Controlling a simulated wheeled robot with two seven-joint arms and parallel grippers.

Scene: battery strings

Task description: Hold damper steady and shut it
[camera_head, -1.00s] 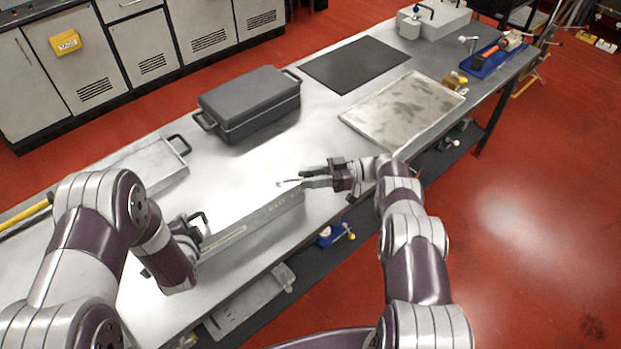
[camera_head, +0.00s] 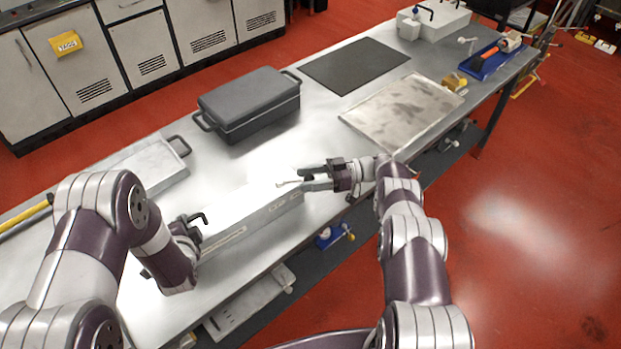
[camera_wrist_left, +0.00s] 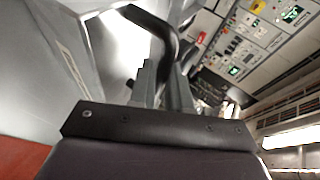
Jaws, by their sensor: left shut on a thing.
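The damper (camera_head: 250,212) is a long pale metal box lying on the bench between my two arms. A bent black handle (camera_head: 198,217) stands at its left end and also shows in the left wrist view (camera_wrist_left: 150,20). My left gripper (camera_wrist_left: 163,85) is shut on this handle; in the head view its fingertips are mostly hidden behind the wrist. A small light lever (camera_head: 287,183) sticks out at the damper's right end. My right gripper (camera_head: 308,178) is open beside that lever, fingers pointing left; whether it touches the lever is hard to tell.
A dark grey lidded case (camera_head: 250,105) stands behind the damper. A shallow tray (camera_head: 150,168) lies to the left. A black mat (camera_head: 355,65) and a stained metal plate (camera_head: 403,112) lie farther right. The bench's front edge (camera_head: 330,222) is close to my right arm.

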